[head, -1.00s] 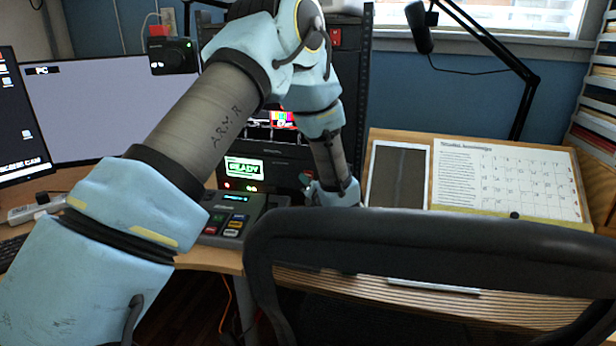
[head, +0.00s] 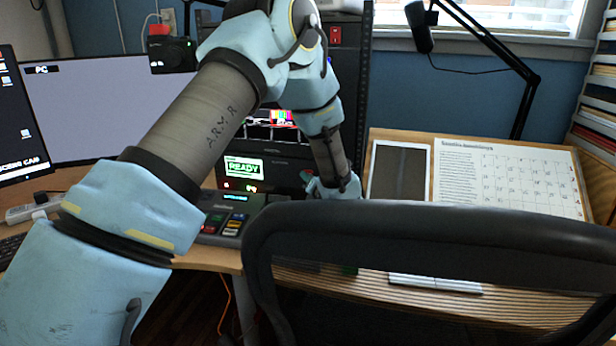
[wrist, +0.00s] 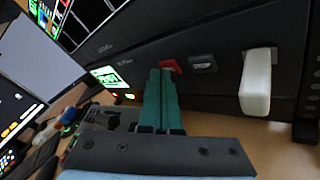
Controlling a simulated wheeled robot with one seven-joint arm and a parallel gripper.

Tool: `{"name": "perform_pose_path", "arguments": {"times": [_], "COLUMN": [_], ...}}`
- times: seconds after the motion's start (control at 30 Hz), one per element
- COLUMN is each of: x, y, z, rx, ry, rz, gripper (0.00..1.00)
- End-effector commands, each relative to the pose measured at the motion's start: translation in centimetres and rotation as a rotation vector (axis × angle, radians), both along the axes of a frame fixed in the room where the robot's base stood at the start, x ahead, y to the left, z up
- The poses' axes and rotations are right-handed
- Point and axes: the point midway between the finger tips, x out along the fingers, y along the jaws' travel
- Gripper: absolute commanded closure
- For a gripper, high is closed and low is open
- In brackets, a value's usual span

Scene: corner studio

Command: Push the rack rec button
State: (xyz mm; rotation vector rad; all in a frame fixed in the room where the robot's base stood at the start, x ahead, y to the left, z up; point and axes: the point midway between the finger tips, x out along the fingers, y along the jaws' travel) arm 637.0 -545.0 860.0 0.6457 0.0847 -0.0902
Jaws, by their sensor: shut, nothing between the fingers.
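The rack (head: 290,165) stands behind my arm, with a lit green READY screen (head: 243,167) on its front. In the wrist view the red button (wrist: 173,66), which looks like the rec button, sits on the rack face to the left of a dark STOP button (wrist: 203,63). My gripper (wrist: 161,72) is shut and empty, its teal fingers pointing at the rack. The fingertips overlap the left part of the red button in the picture. I cannot tell whether they touch it. In the head view, my wrist largely hides this spot.
A white handle (wrist: 256,82) juts from the rack to the right of STOP. A control box with coloured keys (head: 226,222) sits on the desk in front of the rack. A chair back (head: 430,235) stands in the foreground. A tablet (head: 399,171) lies to the right.

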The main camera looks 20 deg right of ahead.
Motion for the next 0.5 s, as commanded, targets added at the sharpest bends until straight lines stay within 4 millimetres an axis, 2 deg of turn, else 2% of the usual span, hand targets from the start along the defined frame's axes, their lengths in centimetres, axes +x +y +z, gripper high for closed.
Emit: {"name": "perform_pose_path", "arguments": {"times": [0.5], "x": [-0.58], "y": [0.50], "z": [-0.15], "rx": [-0.001], "ry": [0.000], "rz": [0.000], "gripper": [1.00]}}
